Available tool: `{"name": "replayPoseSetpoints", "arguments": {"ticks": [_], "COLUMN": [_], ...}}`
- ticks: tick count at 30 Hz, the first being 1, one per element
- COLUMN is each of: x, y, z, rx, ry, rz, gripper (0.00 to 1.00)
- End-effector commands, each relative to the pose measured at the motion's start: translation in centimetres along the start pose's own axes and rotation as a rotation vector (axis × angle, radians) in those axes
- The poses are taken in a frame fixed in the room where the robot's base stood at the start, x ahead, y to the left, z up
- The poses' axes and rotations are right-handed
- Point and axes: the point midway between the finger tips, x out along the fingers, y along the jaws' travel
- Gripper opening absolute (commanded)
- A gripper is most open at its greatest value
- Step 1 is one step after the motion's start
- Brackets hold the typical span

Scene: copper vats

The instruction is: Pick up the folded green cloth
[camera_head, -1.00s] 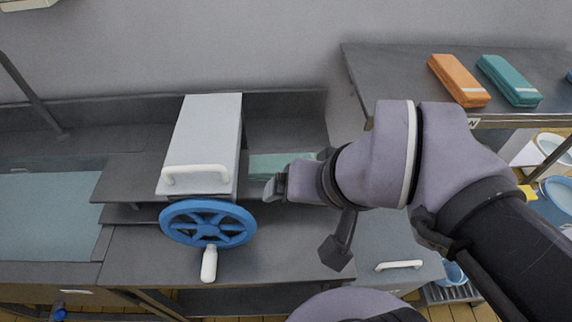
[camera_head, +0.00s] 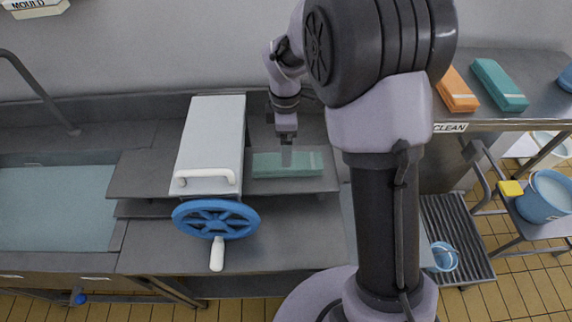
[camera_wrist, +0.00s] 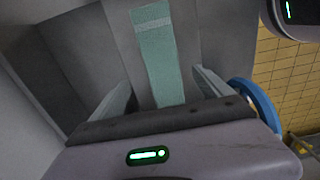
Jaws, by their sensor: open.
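A flat, folded green cloth (camera_head: 309,161) with a pale stripe near one end lies on the grey metal surface just right of the white-topped press. My gripper (camera_head: 287,158) points down over its middle, hiding part of it. In the wrist view the cloth (camera_wrist: 158,50) runs lengthwise between my two open fingers (camera_wrist: 162,80), one on each side, with nothing gripped. How high the fingertips are above the cloth I cannot tell.
The press (camera_head: 212,135) with a blue handwheel (camera_head: 216,219) stands close left of the cloth. A teal folded bundle (camera_head: 499,84) and an orange one (camera_head: 456,90) lie on the right shelf marked CLEAN. A water-filled basin (camera_head: 55,210) is at far left.

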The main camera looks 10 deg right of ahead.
Motion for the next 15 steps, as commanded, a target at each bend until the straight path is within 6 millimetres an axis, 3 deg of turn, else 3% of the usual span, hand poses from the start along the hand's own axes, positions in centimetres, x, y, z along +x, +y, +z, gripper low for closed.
{"name": "replayPoseSetpoints", "arguments": {"ticks": [7, 12, 15], "x": [2.8, 6.3, 6.7], "y": [-0.2, -0.4, -0.4], "z": [0.2, 0.4, 0.3], "rx": [0.002, 0.002, 0.002], "ry": [-0.001, 0.0, 0.0], "rz": [-0.001, -0.003, 0.0], "gripper": [0.89, 0.89, 0.89]}}
